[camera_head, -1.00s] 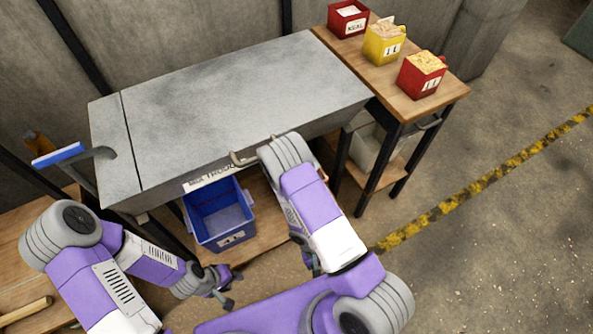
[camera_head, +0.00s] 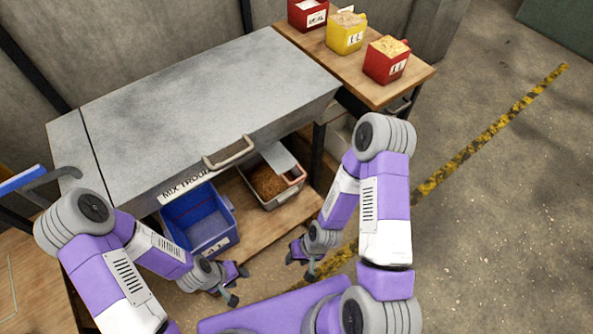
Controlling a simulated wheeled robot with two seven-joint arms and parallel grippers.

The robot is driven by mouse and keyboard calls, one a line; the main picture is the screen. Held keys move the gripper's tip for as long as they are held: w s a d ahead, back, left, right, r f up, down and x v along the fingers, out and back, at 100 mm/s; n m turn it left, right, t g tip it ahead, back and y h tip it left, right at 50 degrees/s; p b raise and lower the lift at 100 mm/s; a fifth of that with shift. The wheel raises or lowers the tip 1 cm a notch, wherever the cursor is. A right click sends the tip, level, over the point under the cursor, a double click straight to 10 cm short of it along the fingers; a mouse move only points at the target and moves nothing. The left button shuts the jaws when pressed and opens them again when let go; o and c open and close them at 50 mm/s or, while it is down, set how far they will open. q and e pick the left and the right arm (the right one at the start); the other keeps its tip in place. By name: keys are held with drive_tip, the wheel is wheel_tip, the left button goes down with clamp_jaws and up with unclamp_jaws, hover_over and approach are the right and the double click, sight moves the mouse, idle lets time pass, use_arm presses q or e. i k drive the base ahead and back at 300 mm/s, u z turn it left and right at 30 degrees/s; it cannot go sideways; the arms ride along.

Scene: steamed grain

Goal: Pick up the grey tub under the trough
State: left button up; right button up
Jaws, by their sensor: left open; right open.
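The grey tub (camera_head: 297,188) stands on the wooden lower shelf under the mix trough (camera_head: 205,100), right of a blue tub. Brown grain shows inside it, and a flat grey piece lies across its back right part. The trough's front edge hides part of its back. My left gripper (camera_head: 234,284) is open and empty, in front of the blue tub and left of and nearer than the grey tub. My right gripper (camera_head: 302,262) is open and empty, in front of the grey tub and a little to its right, apart from it.
The blue tub (camera_head: 200,222) stands close beside the grey tub. A handle (camera_head: 230,153) sticks out from the trough's front above it. A side table (camera_head: 385,95) at the right holds red and yellow boxes. Open floor lies at the right.

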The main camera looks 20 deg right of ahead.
sight(272, 191)
drive_tip(key=z, duration=0.3)
drive_tip(key=k, duration=0.95)
drive_tip(key=u, duration=0.75)
